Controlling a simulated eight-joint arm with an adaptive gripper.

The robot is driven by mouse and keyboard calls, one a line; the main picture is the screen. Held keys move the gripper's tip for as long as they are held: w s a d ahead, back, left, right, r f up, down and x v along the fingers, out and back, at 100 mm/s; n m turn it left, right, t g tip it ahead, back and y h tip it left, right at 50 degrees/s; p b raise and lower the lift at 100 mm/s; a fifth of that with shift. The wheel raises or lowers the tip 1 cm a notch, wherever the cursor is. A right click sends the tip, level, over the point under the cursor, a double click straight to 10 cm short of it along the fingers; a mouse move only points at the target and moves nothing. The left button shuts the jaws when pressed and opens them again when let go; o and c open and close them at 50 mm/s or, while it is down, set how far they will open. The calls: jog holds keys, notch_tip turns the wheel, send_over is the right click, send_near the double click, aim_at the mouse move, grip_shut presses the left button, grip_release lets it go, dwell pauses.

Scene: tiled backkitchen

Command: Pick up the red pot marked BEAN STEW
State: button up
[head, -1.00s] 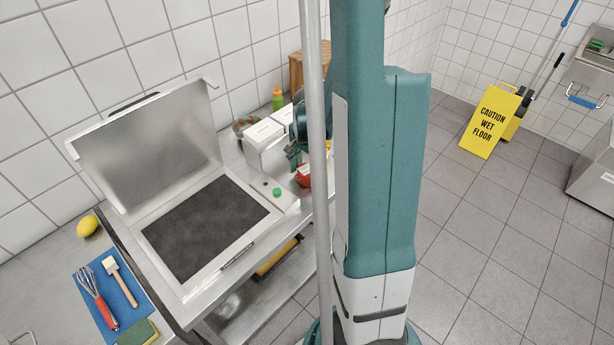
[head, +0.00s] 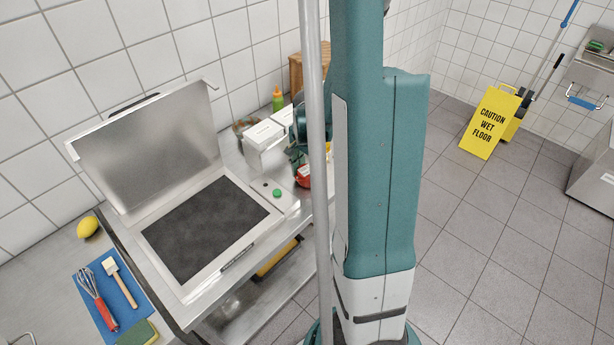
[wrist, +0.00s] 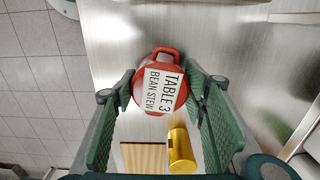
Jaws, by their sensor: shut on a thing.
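The red pot (wrist: 142,97) shows in the wrist view with a white label reading TABLE 3 BEAN STEW and a red handle at its far side. My gripper (wrist: 163,88) is shut on it, with one green finger at each side of the pot. In the head view the pot (head: 304,182) is a small red patch beside the metal counter's right end, partly hidden by my arm and column. Whether its base touches the counter cannot be told.
A press with a raised lid (head: 150,145) stands left of the pot, with a green knob (head: 278,193). White boxes (head: 262,134) and a green bottle (head: 277,99) are close behind. A yellow cylinder (wrist: 181,147) shows in the wrist view. A yellow floor sign (head: 490,122) stands on open floor.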

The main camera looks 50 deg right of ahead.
aim_at(307, 170)
jog(key=shift+r, duration=0.1)
jog(key=shift+r+p, duration=0.75)
jog(key=shift+r, duration=4.2)
